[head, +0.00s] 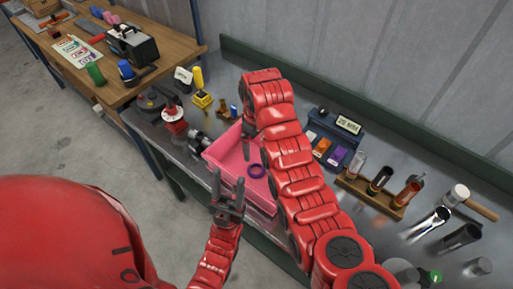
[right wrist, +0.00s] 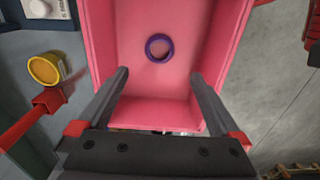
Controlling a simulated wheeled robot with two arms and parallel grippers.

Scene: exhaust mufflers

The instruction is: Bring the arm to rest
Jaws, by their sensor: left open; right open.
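My right arm is the large red arm reaching across the middle of the head view. Its gripper (head: 247,148) is over a pink bin (head: 229,148), partly hidden by the arm. In the right wrist view this gripper (right wrist: 158,76) is open and empty, its two dark fingers spread above the bin (right wrist: 125,35). My left gripper (head: 228,184) is open and empty, low at the bin's near side.
A wooden rack (head: 370,195) with cylinders and a dark organizer (head: 335,135) stand to the right. A wooden table (head: 170,47) is at upper left; grey floor lies left.

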